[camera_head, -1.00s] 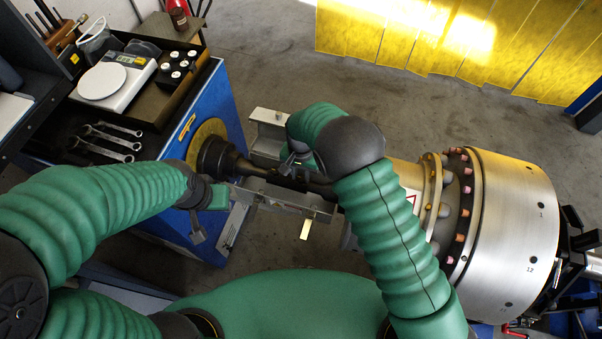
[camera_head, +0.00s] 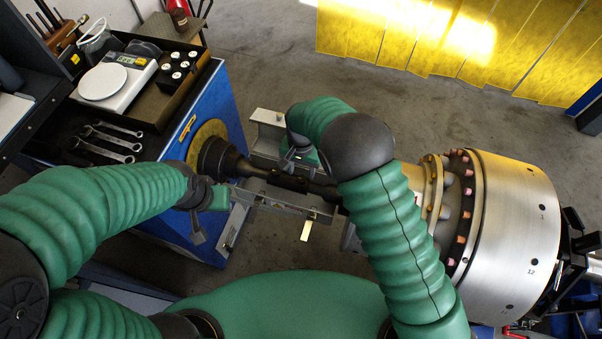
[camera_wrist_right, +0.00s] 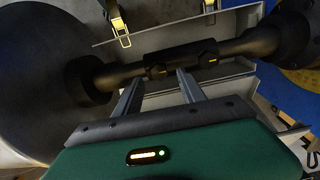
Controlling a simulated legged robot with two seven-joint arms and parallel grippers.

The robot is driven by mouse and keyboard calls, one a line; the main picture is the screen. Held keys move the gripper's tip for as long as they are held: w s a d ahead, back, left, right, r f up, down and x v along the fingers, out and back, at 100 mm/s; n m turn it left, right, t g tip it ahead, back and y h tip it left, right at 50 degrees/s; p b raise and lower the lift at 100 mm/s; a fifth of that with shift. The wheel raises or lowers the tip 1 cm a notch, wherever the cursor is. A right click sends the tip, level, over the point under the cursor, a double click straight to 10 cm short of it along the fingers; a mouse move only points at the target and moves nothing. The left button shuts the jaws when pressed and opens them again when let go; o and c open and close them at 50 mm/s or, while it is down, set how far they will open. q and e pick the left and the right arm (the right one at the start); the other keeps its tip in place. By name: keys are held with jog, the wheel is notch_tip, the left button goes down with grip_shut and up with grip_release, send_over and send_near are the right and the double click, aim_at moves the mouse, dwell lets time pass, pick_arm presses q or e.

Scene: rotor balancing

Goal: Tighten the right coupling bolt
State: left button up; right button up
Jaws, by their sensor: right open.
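A dark shaft with a coupling (camera_head: 288,181) runs between the blue machine and the large metal rotor (camera_head: 515,210). One bolt (camera_wrist_right: 157,71) is left of centre, on the rotor side; the other bolt (camera_wrist_right: 210,58) is on the machine side. My right gripper (camera_head: 290,164) is over the coupling in the head view. In the wrist view its two fingers (camera_wrist_right: 158,78) are apart and empty, pointing at the rotor-side bolt. My left gripper (camera_head: 200,225) hangs near the blue machine, its jaws unclear.
Grey channel-like guard parts (camera_head: 268,120) with yellow latches flank the shaft. The blue machine (camera_head: 187,130) bears a scale (camera_head: 103,82), several wrenches (camera_head: 105,145) and a holder of small weights (camera_head: 178,67). Yellow curtains (camera_head: 430,40) hang behind open floor.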

aim_at(301, 177)
notch_tip(301, 177, up, 14)
jog(key=shift+f, duration=0.15)
jog(key=s+d+n+t, duration=0.2)
jog(key=s+d+n, duration=0.1)
jog(key=s+d, duration=1.4)
jog(key=d, duration=0.3)
jog(key=shift+f+n+t, duration=0.25)
jog(key=shift+n+t, duration=0.05)
jog(key=shift+n, duration=0.1)
jog(key=shift+a, duration=0.25)
